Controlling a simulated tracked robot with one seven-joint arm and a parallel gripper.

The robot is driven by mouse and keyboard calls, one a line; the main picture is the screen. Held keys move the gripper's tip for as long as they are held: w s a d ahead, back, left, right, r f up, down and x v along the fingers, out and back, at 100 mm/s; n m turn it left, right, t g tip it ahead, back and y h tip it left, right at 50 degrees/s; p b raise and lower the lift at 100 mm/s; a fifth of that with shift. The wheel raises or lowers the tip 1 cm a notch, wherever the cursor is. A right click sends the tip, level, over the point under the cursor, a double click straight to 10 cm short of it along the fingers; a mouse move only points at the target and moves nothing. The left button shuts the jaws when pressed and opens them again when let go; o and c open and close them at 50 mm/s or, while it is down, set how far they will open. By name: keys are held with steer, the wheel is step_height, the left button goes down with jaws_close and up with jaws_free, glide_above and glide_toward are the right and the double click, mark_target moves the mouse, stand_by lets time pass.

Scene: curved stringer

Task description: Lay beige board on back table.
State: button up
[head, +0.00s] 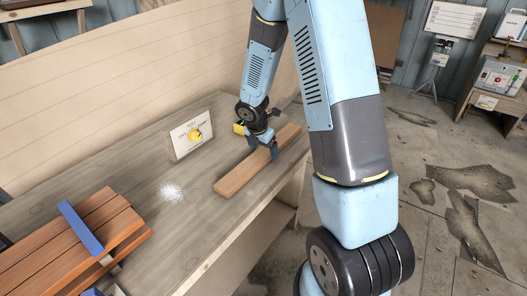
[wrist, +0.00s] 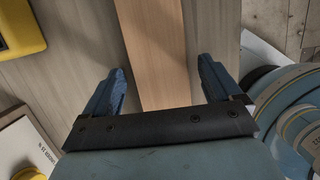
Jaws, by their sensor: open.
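The beige board (head: 237,180) lies flat on a long grey-brown wooden table (head: 150,165), near its right end. My gripper (head: 263,149) is over the board with its fingers pointing down, one on each side of it. In the wrist view the board (wrist: 158,45) runs between the two open blue fingers of my gripper (wrist: 162,70), with a gap on each side. The near part of the board is hidden behind the gripper body. I cannot tell which table is the back table.
Stacked reddish slats with a blue strip (head: 80,227) are at the lower left. A pale wooden panel (head: 110,85) rises behind. Bare tabletop lies between.

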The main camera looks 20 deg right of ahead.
steer(key=v, duration=1.1)
step_height(320, 180, up, 9)
steer(key=m, duration=0.6)
glide_above(258, 157)
steer(key=s+d, duration=0.2)
steer(key=s, duration=0.3)
steer(key=s+r+m+t+y, duration=0.1)
steer(key=s+r+m+t, duration=0.1)
steer(key=s+r+m, duration=0.4)
steer(key=s+r+m+t+y, duration=0.1)
steer(key=s+r+m, duration=0.6)
steer(key=s+m, duration=0.6)
steer(key=shift+s+d+r+t, duration=0.3)
steer(key=shift+s+d+t, duration=0.1)
steer(key=shift+s, duration=0.75)
